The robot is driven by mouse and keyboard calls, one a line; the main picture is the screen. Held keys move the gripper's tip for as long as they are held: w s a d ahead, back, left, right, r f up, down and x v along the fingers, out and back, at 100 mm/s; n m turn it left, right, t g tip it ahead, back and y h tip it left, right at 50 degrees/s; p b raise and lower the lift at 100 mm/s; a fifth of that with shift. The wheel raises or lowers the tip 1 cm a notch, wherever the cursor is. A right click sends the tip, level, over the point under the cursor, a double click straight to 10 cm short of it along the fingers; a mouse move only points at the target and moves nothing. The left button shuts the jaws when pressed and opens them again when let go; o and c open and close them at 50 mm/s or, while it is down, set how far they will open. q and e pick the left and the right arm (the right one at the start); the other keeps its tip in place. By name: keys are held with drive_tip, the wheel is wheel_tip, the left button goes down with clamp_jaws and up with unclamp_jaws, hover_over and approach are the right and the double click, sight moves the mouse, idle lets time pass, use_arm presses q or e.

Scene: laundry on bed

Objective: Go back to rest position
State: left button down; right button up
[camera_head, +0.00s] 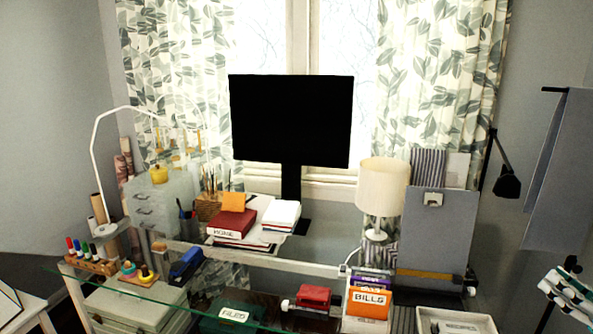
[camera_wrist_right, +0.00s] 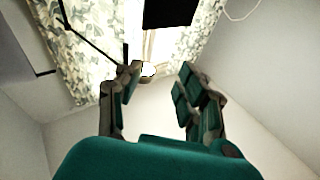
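My right gripper (camera_head: 566,290) shows at the lower right edge of the head view, partly cut off, in the air to the right of the desk. In the right wrist view the same gripper (camera_wrist_right: 158,86) has its two teal-padded fingers spread apart, with nothing between them. Window, curtain and bare walls show beyond the fingers. My left gripper is not in the head view.
A glass-topped desk (camera_head: 122,286) stands ahead, holding a black monitor (camera_head: 290,120), a cream lamp (camera_head: 383,187), books, pens and an orange BILLS box (camera_head: 368,302). A white tray (camera_head: 455,320) is at the desk's lower right. Floral curtains hang behind.

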drive_tip(key=s+a+f+g+h, duration=0.15)
drive_tip(key=a+f+g, duration=0.35)
drive_tip(key=a+f, duration=1.45)
drive_tip(key=s+a+f+g+h, duration=0.1)
drive_tip(key=s+a+f+g, duration=0.1)
drive_tip(key=s+a+f, duration=0.4)
drive_tip(key=s+a+f+g+h, duration=0.2)
drive_tip(key=s+a+f, duration=0.15)
drive_tip(key=a, duration=0.45)
drive_tip(key=s+d+m+g+h, duration=0.1)
drive_tip(key=s+d+g+h, duration=0.15)
drive_tip(key=s, duration=0.55)
drive_tip(key=s+d+m+g+h, duration=0.1)
drive_tip(key=s+g+h, duration=0.15)
drive_tip(key=s, duration=0.55)
wheel_tip(320, 180, down, 30)
drive_tip(key=s+r+g+b, duration=0.1)
drive_tip(key=s+g+b, duration=0.1)
drive_tip(key=s+g, duration=0.1)
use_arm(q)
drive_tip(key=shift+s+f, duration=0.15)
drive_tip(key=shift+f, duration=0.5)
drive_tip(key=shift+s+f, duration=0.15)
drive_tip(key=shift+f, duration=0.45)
use_arm(e)
drive_tip(key=s+d+f, duration=0.2)
drive_tip(key=s+f, duration=1.3)
drive_tip(key=shift+d+g, duration=0.3)
drive_tip(key=shift+d, duration=0.1)
